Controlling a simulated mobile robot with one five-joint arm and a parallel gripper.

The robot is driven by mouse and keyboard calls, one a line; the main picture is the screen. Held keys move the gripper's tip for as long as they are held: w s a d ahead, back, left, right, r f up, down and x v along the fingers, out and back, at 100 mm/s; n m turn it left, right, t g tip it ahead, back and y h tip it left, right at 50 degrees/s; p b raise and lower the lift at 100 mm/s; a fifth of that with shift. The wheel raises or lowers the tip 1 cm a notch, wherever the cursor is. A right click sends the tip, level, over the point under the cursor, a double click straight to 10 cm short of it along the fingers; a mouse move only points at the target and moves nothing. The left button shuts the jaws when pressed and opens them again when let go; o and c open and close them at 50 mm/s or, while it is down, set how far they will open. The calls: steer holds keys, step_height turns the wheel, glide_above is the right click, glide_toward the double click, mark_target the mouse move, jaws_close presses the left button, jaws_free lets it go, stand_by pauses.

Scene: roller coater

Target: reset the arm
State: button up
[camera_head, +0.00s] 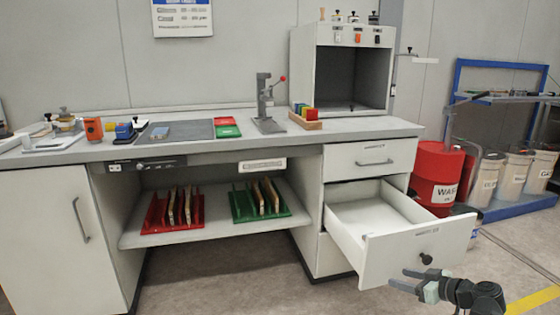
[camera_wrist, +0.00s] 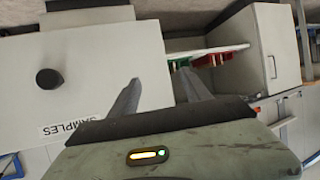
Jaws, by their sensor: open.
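My gripper (camera_head: 405,279) is at the lower right of the head view, in front of the open drawer and just below its dark knob (camera_head: 427,258). It is open and empty. In the wrist view the two fingers are spread apart (camera_wrist: 158,78), with nothing between them. The drawer front (camera_wrist: 95,75) fills the left of that view, with its knob (camera_wrist: 48,78) and an upside-down SAMPLES label (camera_wrist: 72,128). The fingers look apart from the knob.
The open drawer (camera_head: 385,262) juts out from the bench (camera_head: 262,137); its visible inside is empty. A red drum (camera_head: 437,172) and white bins (camera_head: 488,182) stand at the right. Red (camera_head: 157,218) and green (camera_head: 240,207) racks sit on the lower shelf. The floor before the bench is clear.

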steer(key=w+a+f+n+g+y+p, duration=0.1)
steer(key=a+n+g, duration=0.15)
steer(key=a, duration=0.75)
steer(key=w+a+f+n+g+p, duration=0.1)
steer(key=w+a+f+g, duration=0.15)
steer(key=a, duration=0.85)
steer(key=s+a+f+m+g+h+p, duration=0.1)
steer(key=s+a+f+g+h, duration=0.1)
steer(key=s+a+f+g, duration=0.3)
steer(key=s+a+m+h+p, duration=0.1)
steer(key=s+a+h, duration=0.1)
steer(key=a, duration=0.4)
steer(key=s+d+m+g+h, duration=0.2)
steer(key=s+d+m+h, duration=0.1)
steer(key=d+m, duration=0.4)
step_height(320, 180, up, 37)
steer(key=a+p, duration=0.1)
steer(key=p, duration=3.7)
steer(key=shift+f, duration=0.15)
